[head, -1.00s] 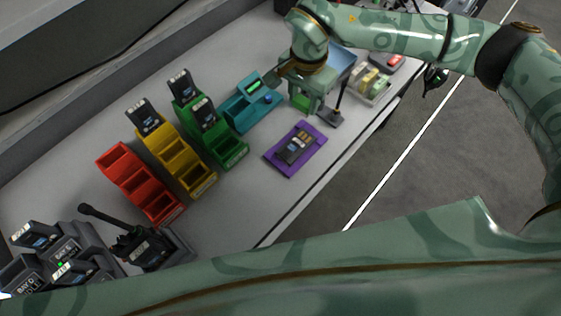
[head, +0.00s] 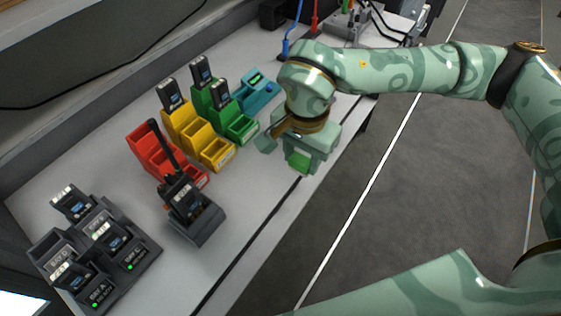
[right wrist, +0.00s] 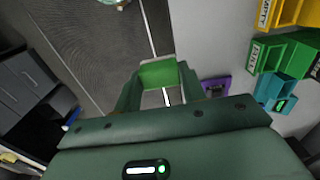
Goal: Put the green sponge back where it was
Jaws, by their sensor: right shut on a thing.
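My right gripper (head: 303,158) is shut on the green sponge (head: 299,162), held in the air near the table's front edge. In the right wrist view the sponge (right wrist: 158,74) sits between the two fingers, with dark floor and a white line beyond it. A purple mat (right wrist: 216,86) shows on the table in the right wrist view, right of the gripper. In the head view my right gripper and arm hide that part of the table. My left gripper is not in view.
Red (head: 141,146), yellow (head: 185,132) and green (head: 226,118) stepped bins and a teal box (head: 262,91) stand left of the gripper. A radio in a dark cradle (head: 196,217) and a charger rack (head: 140,262) are nearer. Grey table right of the radio is clear.

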